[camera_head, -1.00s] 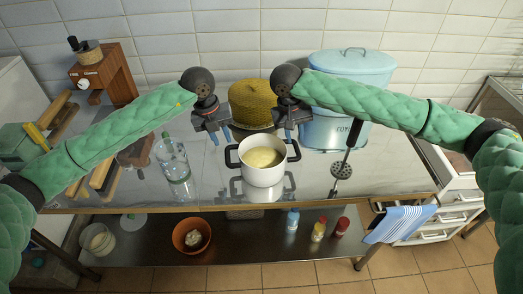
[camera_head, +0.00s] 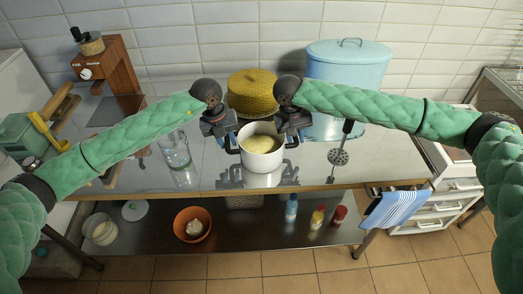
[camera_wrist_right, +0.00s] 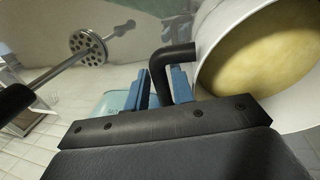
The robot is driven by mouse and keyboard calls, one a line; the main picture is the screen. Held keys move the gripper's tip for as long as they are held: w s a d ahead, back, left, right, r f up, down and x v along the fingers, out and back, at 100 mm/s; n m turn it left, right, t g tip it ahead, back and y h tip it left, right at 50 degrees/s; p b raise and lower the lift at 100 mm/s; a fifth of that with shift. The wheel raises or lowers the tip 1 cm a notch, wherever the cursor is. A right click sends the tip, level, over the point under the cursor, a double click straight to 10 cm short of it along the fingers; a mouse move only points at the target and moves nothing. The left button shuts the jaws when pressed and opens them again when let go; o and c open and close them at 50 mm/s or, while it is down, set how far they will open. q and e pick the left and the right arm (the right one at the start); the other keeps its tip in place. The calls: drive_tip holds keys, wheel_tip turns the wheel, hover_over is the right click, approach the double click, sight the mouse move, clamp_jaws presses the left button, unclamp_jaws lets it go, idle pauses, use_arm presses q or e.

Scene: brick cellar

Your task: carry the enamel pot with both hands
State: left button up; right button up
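The white enamel pot (camera_head: 262,160), with black side handles and pale yellow contents, is upright at the middle of the steel table (camera_head: 215,172). The right wrist view shows its rim and contents close up (camera_wrist_right: 265,60). My left gripper (camera_head: 232,146) is at the pot's left handle, its blue fingers closed on it as far as the small view shows. My right gripper (camera_head: 291,143) is at the right handle. In the right wrist view the blue fingers of my right gripper (camera_wrist_right: 161,88) lie close on both sides of the black handle. I cannot tell whether the pot's base touches the table.
A yellow woven cosy (camera_head: 252,92) and a blue lidded bin (camera_head: 347,68) stand behind. A clear bottle (camera_head: 176,155) stands left of the pot, a skimmer (camera_head: 338,156) right. A blue striped towel (camera_head: 398,212) hangs at the right. An orange bowl (camera_head: 192,226) is on the lower shelf.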

use_arm(q)
drive_tip(key=shift+w+f, duration=0.25)
drive_tip(key=shift+f, duration=0.3)
use_arm(e)
drive_tip(key=shift+w+d+f, duration=0.1)
drive_tip(key=shift+w+f, duration=0.15)
drive_tip(key=shift+f, duration=0.3)
use_arm(q)
drive_tip(key=shift+s+r, duration=0.15)
drive_tip(key=shift+s, duration=0.05)
use_arm(e)
drive_tip(key=shift+s+r, duration=0.2)
use_arm(q)
clamp_jaws()
use_arm(e)
drive_tip(key=shift+f, duration=0.1)
clamp_jaws()
